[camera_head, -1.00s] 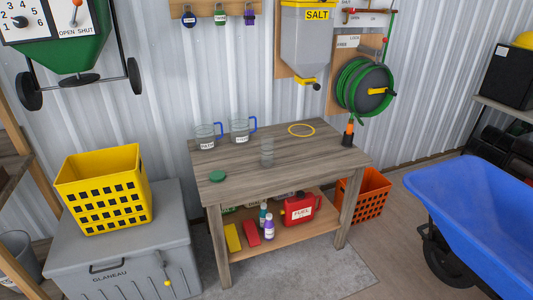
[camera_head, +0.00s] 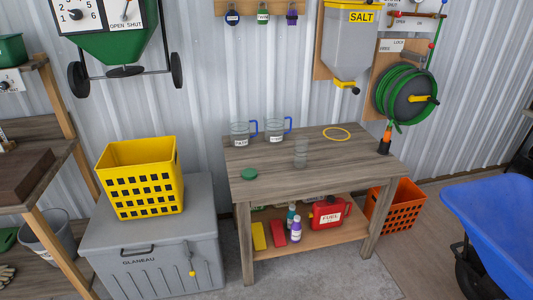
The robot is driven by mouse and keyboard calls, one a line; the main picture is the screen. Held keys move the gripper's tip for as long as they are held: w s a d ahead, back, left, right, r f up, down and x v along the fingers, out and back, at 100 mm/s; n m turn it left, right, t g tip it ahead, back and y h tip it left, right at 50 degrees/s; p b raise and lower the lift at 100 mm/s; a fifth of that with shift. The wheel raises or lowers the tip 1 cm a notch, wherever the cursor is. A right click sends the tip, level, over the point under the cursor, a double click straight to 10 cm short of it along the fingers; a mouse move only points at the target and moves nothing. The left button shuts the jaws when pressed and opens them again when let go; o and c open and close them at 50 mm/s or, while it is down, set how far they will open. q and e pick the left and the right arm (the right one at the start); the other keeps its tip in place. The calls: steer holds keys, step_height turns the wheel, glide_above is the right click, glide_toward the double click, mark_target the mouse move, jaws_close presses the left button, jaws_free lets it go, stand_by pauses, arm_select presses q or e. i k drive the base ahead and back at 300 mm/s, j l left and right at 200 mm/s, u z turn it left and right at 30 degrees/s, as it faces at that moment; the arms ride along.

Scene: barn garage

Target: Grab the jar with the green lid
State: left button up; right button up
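A clear glass jar (camera_head: 301,154) stands upright on the wooden table (camera_head: 340,170), right of the table's middle. No lid shows on it. A green lid (camera_head: 249,174) lies flat by itself on the table's front left part, apart from the jar. Two clear mugs with blue handles stand at the back left of the table, a left one (camera_head: 240,134) and a right one (camera_head: 275,130); their labels are too small to read surely. Neither of my grippers is in view.
A yellow crate (camera_head: 142,208) sits on a grey chest (camera_head: 105,240) left of the table. A blue wheelbarrow (camera_head: 490,215) stands at the right. The lower shelf holds a red fuel can (camera_head: 328,214) and bottles. An orange crate (camera_head: 402,207) is beside the table. Floor in front is clear.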

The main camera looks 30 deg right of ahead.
mark_target(301, 153)
steer(key=i+l+u, duration=0.1)
steer(key=l+u, duration=0.25)
steer(key=l, duration=0.35)
steer(key=l+u, duration=0.3)
steer(key=l, duration=0.4)
steer(key=l+u, duration=0.35)
steer(key=l, duration=0.35)
